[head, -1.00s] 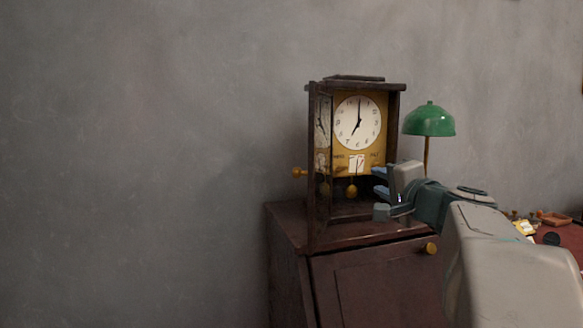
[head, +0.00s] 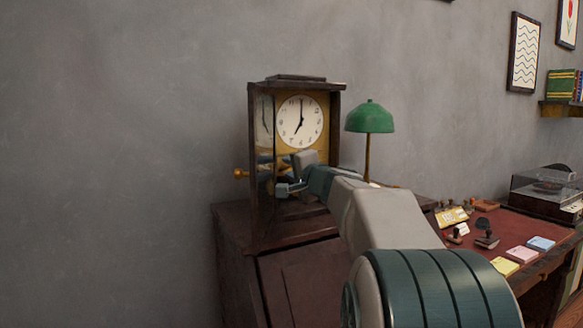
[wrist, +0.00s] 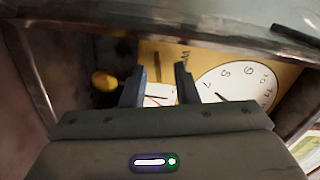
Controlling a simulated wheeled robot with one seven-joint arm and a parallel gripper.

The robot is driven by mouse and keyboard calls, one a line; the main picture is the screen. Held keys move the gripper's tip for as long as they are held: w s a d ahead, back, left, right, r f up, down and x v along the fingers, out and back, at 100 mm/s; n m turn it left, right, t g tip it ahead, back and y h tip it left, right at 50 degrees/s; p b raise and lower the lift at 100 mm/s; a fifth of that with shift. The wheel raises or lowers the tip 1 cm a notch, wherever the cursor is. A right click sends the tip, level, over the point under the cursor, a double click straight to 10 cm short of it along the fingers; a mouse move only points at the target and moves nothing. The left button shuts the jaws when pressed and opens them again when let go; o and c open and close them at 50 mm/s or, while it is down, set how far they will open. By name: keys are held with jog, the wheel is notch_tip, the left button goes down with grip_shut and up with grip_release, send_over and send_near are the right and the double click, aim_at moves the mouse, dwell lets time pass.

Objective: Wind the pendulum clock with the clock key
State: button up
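The pendulum clock (head: 335,108) is a dark wooden case with a white dial (head: 299,121) on a gold backing. It stands on a dark wooden cabinet. Its glass door (head: 264,125), with a brass knob (head: 240,173), appears swung open at the left and reflects the dial. My gripper (head: 283,174) is at the lower front of the clock, below the dial. In the wrist view my gripper (wrist: 160,70) has its fingers apart before the gold backing, between the pendulum bob (wrist: 104,81) and the dial (wrist: 238,88). I cannot make out the clock key.
A green lamp (head: 370,117) stands right of the clock, close to my arm. The cabinet (head: 235,235) is below. The desk to the right holds stamps (head: 486,238), coloured note pads (head: 521,254) and a record player (head: 547,195). The wall at left is bare.

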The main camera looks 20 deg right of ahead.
grip_shut()
jog(key=shift+m+b, duration=0.5)
jog(key=shift+m, duration=1.8)
jog(key=shift+r, duration=0.1)
grip_release()
